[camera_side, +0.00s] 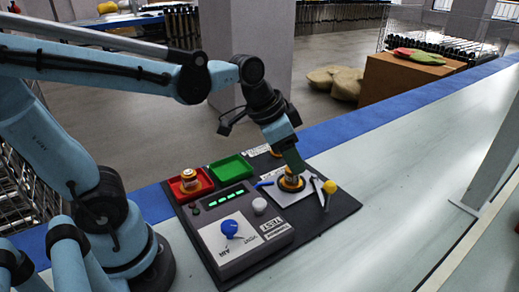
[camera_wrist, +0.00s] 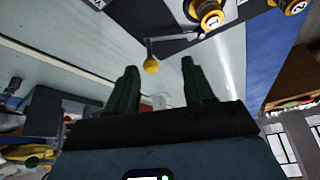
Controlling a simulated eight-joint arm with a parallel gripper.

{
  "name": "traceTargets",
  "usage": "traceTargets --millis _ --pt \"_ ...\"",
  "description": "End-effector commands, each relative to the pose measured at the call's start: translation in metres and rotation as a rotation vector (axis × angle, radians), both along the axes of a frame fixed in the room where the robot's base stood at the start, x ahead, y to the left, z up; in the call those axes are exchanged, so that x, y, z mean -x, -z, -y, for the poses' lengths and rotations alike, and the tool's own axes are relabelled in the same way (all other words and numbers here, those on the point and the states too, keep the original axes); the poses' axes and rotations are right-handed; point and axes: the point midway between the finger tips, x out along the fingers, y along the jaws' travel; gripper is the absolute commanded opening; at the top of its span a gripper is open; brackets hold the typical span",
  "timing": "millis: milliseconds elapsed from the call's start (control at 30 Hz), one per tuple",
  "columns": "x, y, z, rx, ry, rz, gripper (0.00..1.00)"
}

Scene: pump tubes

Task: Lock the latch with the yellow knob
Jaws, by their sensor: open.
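The yellow knob (camera_side: 329,187) sits at the end of the latch's short lever, at the right side of a light plate on the black board. It also shows in the wrist view (camera_wrist: 151,66), apart from the fingers, and in that picture it appears between the two fingertips. A tube with an orange and white top (camera_side: 291,181) stands in the plate's holder beside the latch; it shows at the top of the wrist view (camera_wrist: 207,14). My gripper (camera_side: 298,169) is open and empty, over the tube area in the side view. Its far finger is hidden there.
A red tray (camera_side: 190,188) holding a tube and an empty green tray (camera_side: 231,169) stand behind a grey control box (camera_side: 243,239) with a blue knob (camera_side: 229,228).

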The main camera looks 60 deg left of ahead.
Motion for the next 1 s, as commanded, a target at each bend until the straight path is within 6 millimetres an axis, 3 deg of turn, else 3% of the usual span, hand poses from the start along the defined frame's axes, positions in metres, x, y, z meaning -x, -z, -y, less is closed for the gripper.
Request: traceTargets --millis 200,567,1000 --pt "-0.032 0.006 0.021 -0.006 0.221 -0.056 0.52" --pt "-0.046 0.018 0.033 -0.005 0.32 -0.075 0.52" --pt "-0.064 0.077 0.049 -0.007 0.317 -0.073 0.52"
